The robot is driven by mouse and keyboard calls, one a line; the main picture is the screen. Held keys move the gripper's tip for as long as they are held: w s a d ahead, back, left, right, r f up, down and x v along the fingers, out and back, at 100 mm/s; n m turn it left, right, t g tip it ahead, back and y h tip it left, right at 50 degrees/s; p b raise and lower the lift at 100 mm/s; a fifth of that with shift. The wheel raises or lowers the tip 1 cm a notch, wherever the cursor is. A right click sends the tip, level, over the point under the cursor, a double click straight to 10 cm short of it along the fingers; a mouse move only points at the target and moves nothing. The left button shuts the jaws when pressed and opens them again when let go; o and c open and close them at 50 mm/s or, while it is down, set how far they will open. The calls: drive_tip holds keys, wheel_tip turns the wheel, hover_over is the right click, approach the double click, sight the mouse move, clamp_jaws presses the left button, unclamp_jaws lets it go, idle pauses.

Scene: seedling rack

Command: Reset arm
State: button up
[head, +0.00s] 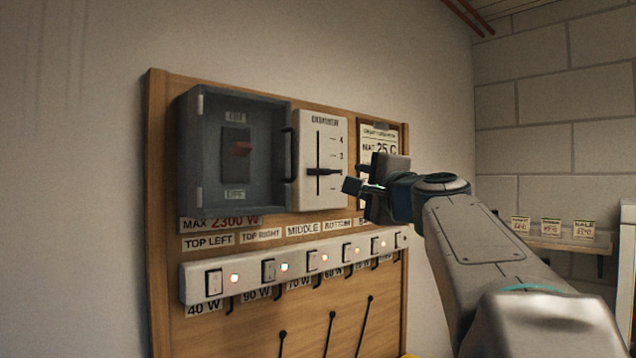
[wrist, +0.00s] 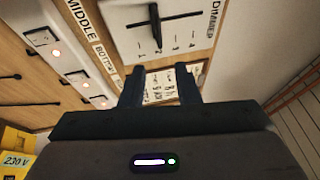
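My gripper (head: 365,187) is raised in front of the wooden board, just right of the dimmer in the head view. In the wrist view its two dark fingers (wrist: 160,88) are apart with nothing between them, so it is open and empty. My arm reaches in from the lower right. A notice card (head: 376,135) is partly hidden behind my gripper.
A grey box (head: 187,150) with a red lever stands open left of the dimmer. Below runs a white switch strip (head: 255,262) with several lit lamps. Black hooks and cables hang under it. A shelf (head: 565,244) with small cards is at right. A yellow 230 V box (wrist: 14,150) shows in the wrist view.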

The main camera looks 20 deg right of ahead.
drive_tip(key=s+a+f+n+g+y, duration=0.15)
drive_tip(key=a+f+n+g, duration=0.45)
drive_tip(key=f, duration=0.6)
drive_tip(key=s+a+f+n+g+y, duration=0.1)
drive_tip(key=a+f+n+g+y, duration=0.15)
drive_tip(key=a+f, duration=0.75)
drive_tip(key=s+a+f+n+g+h, duration=0.1)
drive_tip(key=s+f+n+g, duration=0.3)
drive_tip(key=s+f, duration=0.5)
drive_tip(key=s+a+f+n+g+h, duration=0.1)
drive_tip(key=s+f+n+g, duration=0.3)
drive_tip(key=f, duration=1.4)
drive_tip(key=s+n+h, duration=0.1)
drive_tip(key=s+n, duration=0.2)
drive_tip(key=s, duration=0.2)
drive_tip(key=shift+s+a, duration=0.15)
drive_tip(key=shift+a, duration=0.05)
drive_tip(key=shift+a+r, duration=0.1)
drive_tip(key=shift+a, duration=0.05)
